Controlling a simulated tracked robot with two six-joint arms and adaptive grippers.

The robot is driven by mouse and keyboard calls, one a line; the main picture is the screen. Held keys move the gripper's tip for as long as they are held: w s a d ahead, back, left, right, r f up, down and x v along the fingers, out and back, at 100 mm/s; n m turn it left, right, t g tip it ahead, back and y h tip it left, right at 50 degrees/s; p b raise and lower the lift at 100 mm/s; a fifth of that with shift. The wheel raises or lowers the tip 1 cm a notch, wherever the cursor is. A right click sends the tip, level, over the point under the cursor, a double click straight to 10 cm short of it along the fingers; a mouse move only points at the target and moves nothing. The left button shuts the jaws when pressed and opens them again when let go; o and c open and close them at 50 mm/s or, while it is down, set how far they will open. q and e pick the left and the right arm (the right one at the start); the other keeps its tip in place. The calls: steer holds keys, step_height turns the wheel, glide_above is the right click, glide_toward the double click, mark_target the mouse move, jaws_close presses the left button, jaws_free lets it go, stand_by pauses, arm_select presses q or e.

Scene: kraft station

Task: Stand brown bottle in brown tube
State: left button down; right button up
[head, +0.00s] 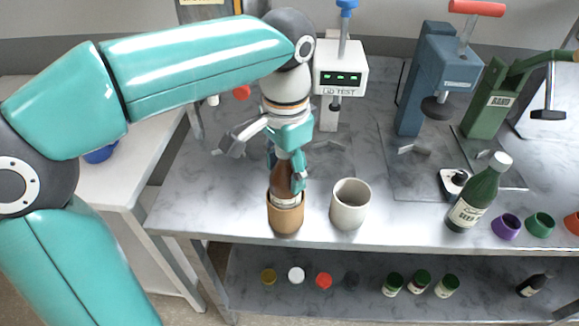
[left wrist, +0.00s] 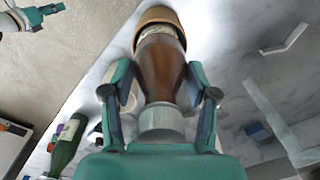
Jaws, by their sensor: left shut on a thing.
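The brown bottle (head: 283,180) stands about upright with its lower part inside the brown tube (head: 286,221) near the table's front edge. Its label shows just above the tube's rim. In the left wrist view, the bottle (left wrist: 162,68) runs into the tube (left wrist: 158,14), with its pale cap (left wrist: 161,118) nearest the camera. My left gripper (head: 287,172) is shut on the bottle's upper part from above, one finger on each side. The bottle's base is hidden in the tube. My right gripper (left wrist: 46,11) shows small at the left wrist view's top left corner; its jaws are unclear.
A white tube (head: 350,204) stands close to the right of the brown tube. A green bottle (head: 479,195) and purple (head: 506,227) and green cups (head: 540,225) are further right. The LID TEST press (head: 341,70) stands behind.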

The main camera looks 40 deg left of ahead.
mark_target(285, 156)
stand_by(0.3)
arm_select(q)
steer(key=shift+c, duration=1.2)
jaws_free()
steer(key=shift+o, duration=1.2)
steer(key=shift+s, duration=0.1)
steer(key=shift+r, duration=0.25)
steer(key=shift+r+p, duration=1.2)
steer(key=shift+p, duration=0.3)
steer(key=shift+r, duration=0.15)
